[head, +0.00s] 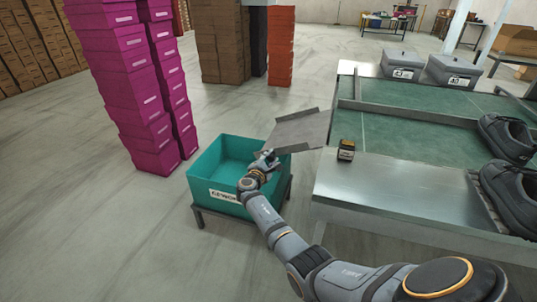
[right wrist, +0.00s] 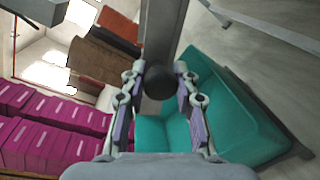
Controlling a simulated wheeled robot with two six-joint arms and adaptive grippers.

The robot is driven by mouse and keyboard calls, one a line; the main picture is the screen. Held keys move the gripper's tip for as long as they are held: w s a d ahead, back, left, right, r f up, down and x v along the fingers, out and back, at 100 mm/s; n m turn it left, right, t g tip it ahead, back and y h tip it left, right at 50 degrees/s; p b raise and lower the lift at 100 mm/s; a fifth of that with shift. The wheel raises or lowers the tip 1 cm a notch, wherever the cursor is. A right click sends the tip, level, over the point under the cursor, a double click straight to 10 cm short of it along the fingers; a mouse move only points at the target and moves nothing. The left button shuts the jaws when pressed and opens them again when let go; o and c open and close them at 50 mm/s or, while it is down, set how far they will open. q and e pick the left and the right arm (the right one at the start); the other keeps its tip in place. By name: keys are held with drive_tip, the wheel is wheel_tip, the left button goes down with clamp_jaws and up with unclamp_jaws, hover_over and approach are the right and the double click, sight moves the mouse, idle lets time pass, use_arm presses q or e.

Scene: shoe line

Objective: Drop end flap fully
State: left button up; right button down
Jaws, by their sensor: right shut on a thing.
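The end flap (head: 300,130) is a grey plate at the left end of the green-topped line table (head: 420,125). It sticks out over the back right of the teal bin and is not hanging down. My right gripper (head: 264,161) is at the flap's near left corner, above the bin. In the right wrist view the flap shows nearly edge-on as a grey strip (right wrist: 166,28) with a dark round knob (right wrist: 159,82) at its end. My right gripper (right wrist: 160,105) is shut on this knob, one finger on each side. My left gripper is out of view.
The teal bin (head: 207,186) stands on a low stand under my gripper and looks empty. Magenta box stacks (head: 125,85) rise at left. A small black box (head: 346,149), grey bins (head: 402,65) and dark shoes (head: 508,138) are on the table. Floor at left front is clear.

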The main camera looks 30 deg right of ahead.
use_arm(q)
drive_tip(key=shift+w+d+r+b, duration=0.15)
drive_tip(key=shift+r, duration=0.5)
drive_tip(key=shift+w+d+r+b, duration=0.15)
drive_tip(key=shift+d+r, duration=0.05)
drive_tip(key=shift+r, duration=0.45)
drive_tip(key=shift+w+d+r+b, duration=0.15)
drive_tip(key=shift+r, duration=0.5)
use_arm(e)
drive_tip(key=shift+s+d+f+n, duration=0.25)
drive_tip(key=shift+f+n, duration=0.1)
drive_tip(key=shift+f, duration=0.3)
drive_tip(key=shift+s+d+f+n, duration=0.2)
drive_tip(key=shift+f+n, duration=0.15)
drive_tip(key=shift+f, duration=0.3)
drive_tip(key=c, duration=1)
unclamp_jaws()
drive_tip(key=shift+f, duration=0.1)
drive_tip(key=v, duration=1.2)
